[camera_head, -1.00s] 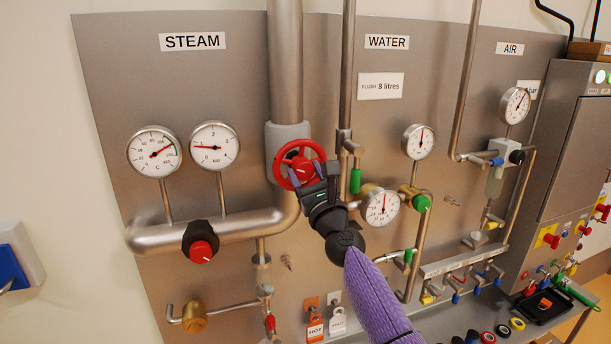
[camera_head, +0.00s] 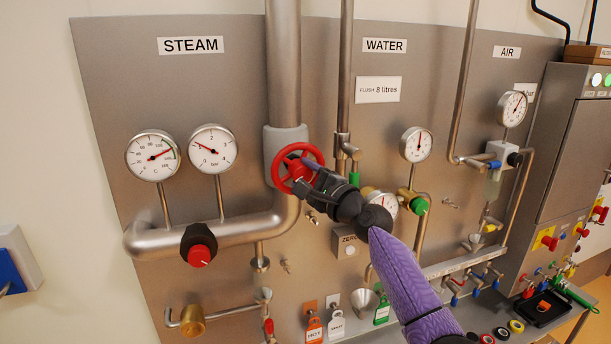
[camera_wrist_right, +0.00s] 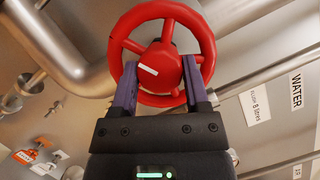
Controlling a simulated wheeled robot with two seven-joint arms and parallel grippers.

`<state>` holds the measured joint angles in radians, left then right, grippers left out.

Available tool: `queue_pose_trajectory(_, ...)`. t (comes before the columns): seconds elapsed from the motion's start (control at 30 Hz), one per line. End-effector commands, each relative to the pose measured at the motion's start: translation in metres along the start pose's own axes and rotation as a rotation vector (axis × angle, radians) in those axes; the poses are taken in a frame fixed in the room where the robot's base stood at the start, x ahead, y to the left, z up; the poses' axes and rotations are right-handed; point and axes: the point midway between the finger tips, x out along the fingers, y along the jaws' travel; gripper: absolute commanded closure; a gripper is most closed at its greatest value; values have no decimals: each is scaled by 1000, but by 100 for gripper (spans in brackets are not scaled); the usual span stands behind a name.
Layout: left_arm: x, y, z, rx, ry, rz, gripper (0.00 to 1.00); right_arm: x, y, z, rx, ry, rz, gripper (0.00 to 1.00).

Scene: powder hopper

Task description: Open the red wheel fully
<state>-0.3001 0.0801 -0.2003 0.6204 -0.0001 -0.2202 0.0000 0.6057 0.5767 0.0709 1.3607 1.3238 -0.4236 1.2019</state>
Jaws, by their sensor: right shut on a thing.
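The red wheel (camera_head: 279,174) is a spoked handwheel on the grey valve of the thick steam pipe. My right gripper (camera_head: 306,176) reaches it from the lower right and is shut on it. In the right wrist view the red wheel (camera_wrist_right: 206,45) fills the upper middle, with a white mark on its hub. The two purple fingers of the right gripper (camera_wrist_right: 161,88) stand on either side of the hub, among the spokes. The exact contact of the fingertips is partly hidden. My left gripper is not in view.
The bar gauge (camera_head: 212,149) and temperature gauge (camera_head: 153,157) stand left of the wheel. A black valve with a red cap (camera_head: 199,246) sits on the pipe below. Water fittings with a gauge (camera_head: 416,145) are close on the right, near my arm.

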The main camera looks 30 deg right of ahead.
Motion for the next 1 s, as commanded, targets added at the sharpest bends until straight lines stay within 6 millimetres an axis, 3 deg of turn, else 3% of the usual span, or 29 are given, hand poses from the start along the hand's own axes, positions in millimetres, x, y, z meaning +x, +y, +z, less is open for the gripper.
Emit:
queue_pose_trajectory(0.37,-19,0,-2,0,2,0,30,0,-2,0,-330,1,145,100)
queue_pose_trajectory(1.0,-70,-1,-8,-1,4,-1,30,1,-4,3,-826,-3,351,100)
